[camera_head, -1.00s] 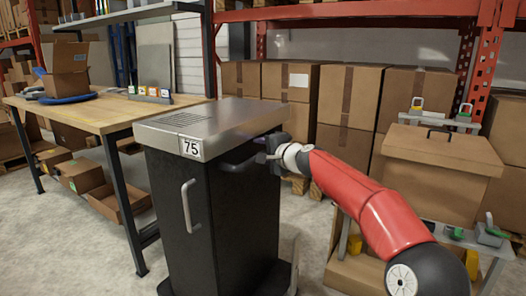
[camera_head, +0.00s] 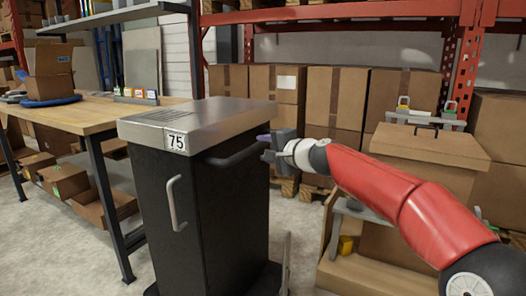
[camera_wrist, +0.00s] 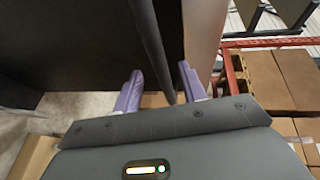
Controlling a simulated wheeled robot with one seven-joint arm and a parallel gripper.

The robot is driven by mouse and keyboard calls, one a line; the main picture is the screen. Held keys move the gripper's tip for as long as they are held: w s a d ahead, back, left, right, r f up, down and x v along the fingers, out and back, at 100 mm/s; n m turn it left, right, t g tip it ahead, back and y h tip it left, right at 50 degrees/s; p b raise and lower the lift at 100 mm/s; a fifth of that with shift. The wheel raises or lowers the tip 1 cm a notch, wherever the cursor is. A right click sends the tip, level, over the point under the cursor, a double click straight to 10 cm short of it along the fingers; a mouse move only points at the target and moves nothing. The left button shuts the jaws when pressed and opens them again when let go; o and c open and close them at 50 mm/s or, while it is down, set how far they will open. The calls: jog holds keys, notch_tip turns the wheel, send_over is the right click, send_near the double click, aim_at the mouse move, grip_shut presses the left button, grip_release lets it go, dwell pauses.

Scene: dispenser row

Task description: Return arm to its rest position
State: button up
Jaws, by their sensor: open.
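My red arm reaches in from the right, and my gripper (camera_head: 264,140) is beside the right end of the dark push handle (camera_head: 236,158) of a black cabinet (camera_head: 205,215) with a grey metal top and a "75" label. In the wrist view, the two purple fingers of my gripper (camera_wrist: 160,86) are spread apart. A dark bar (camera_wrist: 150,45), seemingly the handle, runs down between them in the picture. I cannot tell whether they touch it. Nothing is gripped.
A wooden workbench (camera_head: 65,116) stands left of the cabinet. Stacked cartons (camera_head: 335,100) and a red rack (camera_head: 462,60) are behind. Bare floor (camera_head: 298,215) shows between cabinet and stand.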

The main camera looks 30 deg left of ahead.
dwell(0.3)
jog(key=s+d+f+n+h, duration=0.2)
jog(key=s+d+f+h, duration=0.3)
jog(key=d, duration=0.6)
jog(key=s+d+n+h, duration=0.1)
jog(key=s+d+h, duration=0.1)
jog(key=s+d, duration=0.65)
jog(key=s+d+f+n+h, duration=0.2)
jog(key=s+d+f+h, duration=0.15)
jog(key=d, duration=0.95)
jog(key=s+d+f+h, duration=0.2)
jog(key=s+d+f, duration=0.2)
jog(key=s+d, duration=0.4)
jog(key=s+d+f+m+g+h+p, duration=0.1)
jog(key=s+d+f, duration=0.3)
jog(key=s+d, duration=0.4)
jog(key=shift+s+d+f+h, duration=0.15)
jog(key=shift+s+f+h, duration=0.25)
jog(key=shift+h, duration=0.15)
jog(key=shift+c, duration=0.3)
jog(key=shift+c, duration=0.2)
